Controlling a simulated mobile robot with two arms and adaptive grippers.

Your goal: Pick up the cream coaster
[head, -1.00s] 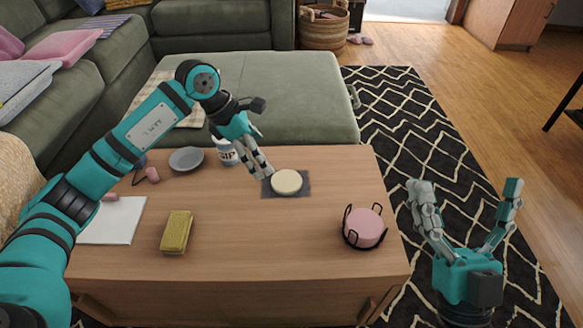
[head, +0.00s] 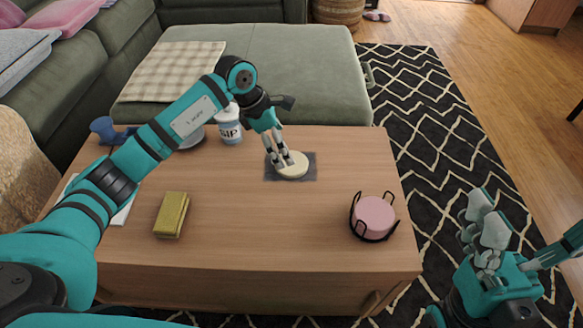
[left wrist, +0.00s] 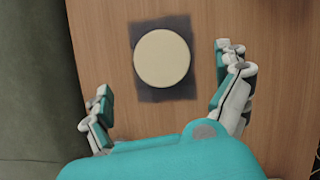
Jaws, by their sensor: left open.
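The cream coaster (head: 294,166) is a round disc lying on a dark grey square mat (head: 308,175) on the wooden table. It also shows in the left wrist view (left wrist: 162,58), whole and flat on the mat. My left gripper (head: 279,162) is over the coaster's left edge in the head view. In the left wrist view my left gripper (left wrist: 166,82) has its fingers wide apart, with the coaster ahead and between their lines, and nothing held. My right gripper (head: 515,228) is at the lower right over the rug, fingers apart and empty.
A pink coaster stack in a black wire holder (head: 374,217) stands at the table's right. A white labelled cup (head: 230,128), a grey bowl (head: 190,138) and a blue item (head: 106,129) are along the back. Bare wood surrounds the mat.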

